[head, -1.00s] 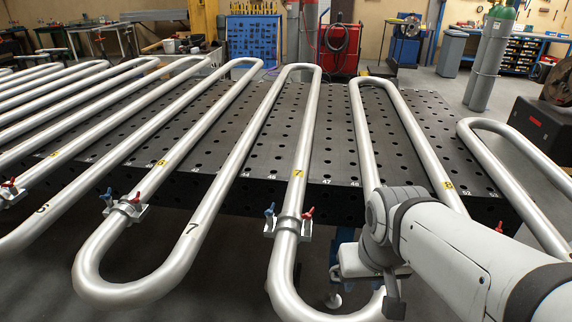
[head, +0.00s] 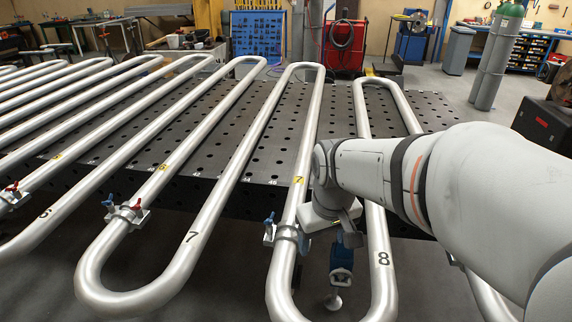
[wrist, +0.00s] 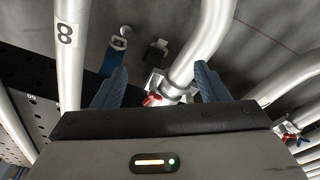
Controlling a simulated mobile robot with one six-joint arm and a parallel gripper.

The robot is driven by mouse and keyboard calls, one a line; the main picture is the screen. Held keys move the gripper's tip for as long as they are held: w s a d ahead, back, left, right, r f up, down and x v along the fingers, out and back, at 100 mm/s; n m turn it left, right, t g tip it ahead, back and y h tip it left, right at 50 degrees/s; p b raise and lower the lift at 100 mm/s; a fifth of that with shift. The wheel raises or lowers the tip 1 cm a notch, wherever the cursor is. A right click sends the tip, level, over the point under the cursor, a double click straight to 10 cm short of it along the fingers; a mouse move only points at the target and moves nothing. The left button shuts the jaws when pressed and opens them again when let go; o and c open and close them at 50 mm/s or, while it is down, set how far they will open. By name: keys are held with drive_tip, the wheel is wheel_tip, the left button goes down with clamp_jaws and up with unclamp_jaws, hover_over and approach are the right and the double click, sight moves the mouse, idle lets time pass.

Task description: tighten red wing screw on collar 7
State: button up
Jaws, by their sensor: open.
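Collar 7 (head: 286,233) sits on the pipe just below the yellow 7 tag (head: 298,180) in the head view. Its blue wing screw (head: 268,225) shows on the left side; the red one is hidden behind my wrist there. In the wrist view the collar (wrist: 172,88) lies ahead, with the red wing screw (wrist: 152,99) on its near side. My gripper (wrist: 160,72) is open, its blue fingers apart on either side of the red screw as seen from the wrist. I see no contact, and the exact distance cannot be told. The head view shows my gripper (head: 345,232) partly, right of the collar.
The pipe marked 8 (head: 383,270) runs close to my wrist; it also shows at left in the wrist view (wrist: 67,60). A blue support with a pale foot (head: 341,265) stands below. Another collar with red and blue screws (head: 127,213) is further left. The perforated table (head: 240,150) lies behind.

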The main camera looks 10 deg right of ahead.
drive_tip(key=w+n+p, duration=0.1)
drive_tip(key=w+p, duration=0.1)
drive_tip(key=w, duration=0.2)
drive_tip(key=w+n+g+p, duration=0.1)
drive_tip(key=w+n, duration=0.1)
drive_tip(key=w, duration=0.3)
drive_tip(key=w+n+p, duration=0.1)
drive_tip(key=w+p, duration=0.1)
drive_tip(key=w, duration=0.3)
drive_tip(key=shift+w+d+f+n+g+p, duration=0.1)
drive_tip(key=shift+n+g+p, duration=0.2)
drive_tip(key=shift+g, duration=0.1)
drive_tip(key=shift+f, duration=0.35)
wheel_tip(320, 180, down, 7)
drive_tip(key=shift+p, duration=0.5)
drive_tip(key=shift+c, duration=0.2)
